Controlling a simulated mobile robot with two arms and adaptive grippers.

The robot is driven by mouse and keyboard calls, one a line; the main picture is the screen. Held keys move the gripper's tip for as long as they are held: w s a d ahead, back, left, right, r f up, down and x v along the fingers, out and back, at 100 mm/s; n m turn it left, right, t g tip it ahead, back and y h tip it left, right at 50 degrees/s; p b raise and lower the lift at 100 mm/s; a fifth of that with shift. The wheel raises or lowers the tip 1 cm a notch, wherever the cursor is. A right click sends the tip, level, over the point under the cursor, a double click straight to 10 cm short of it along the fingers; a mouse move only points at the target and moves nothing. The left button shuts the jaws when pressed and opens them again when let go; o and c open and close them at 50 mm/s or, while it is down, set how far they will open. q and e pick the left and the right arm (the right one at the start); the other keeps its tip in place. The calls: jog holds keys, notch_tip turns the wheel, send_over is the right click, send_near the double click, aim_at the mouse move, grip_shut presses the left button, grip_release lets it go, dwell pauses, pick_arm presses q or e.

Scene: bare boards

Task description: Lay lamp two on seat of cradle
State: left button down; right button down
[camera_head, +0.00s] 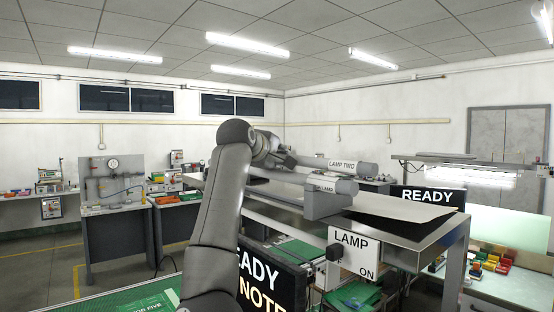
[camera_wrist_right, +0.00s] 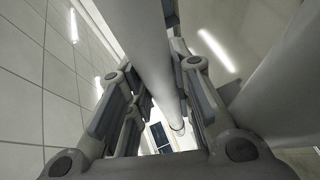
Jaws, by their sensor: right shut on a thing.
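Lamp two (camera_head: 342,164), a pale grey tube with its name on a label, lies level above the metal bench. My right gripper (camera_head: 282,158) is shut on it at the left part; in the right wrist view the tube (camera_wrist_right: 150,50) runs between the two fingers (camera_wrist_right: 160,105). Just below lamp two is a grey block-like stand (camera_head: 322,206), which looks like the cradle, with a short rounded piece and a partly readable label at its top. A gap shows between lamp two and this piece. The seat itself is not clearly visible. My left gripper is not in view.
The metal bench (camera_head: 440,236) carries a dark-edged sheet (camera_head: 405,214). Space above the bench's right part is free.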

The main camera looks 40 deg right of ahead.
jog(key=shift+d+f, duration=0.1)
jog(key=shift+f, duration=0.8)
jog(key=c, duration=1.2)
grip_release()
jog(key=v, duration=0.8)
jog(key=shift+s+d+r, duration=0.2)
jog(key=shift+s+r, duration=0.05)
jog(key=shift+r, duration=0.15)
jog(key=v, duration=1.6)
jog(key=shift+w+r, duration=0.35)
jog(key=shift+r, duration=0.05)
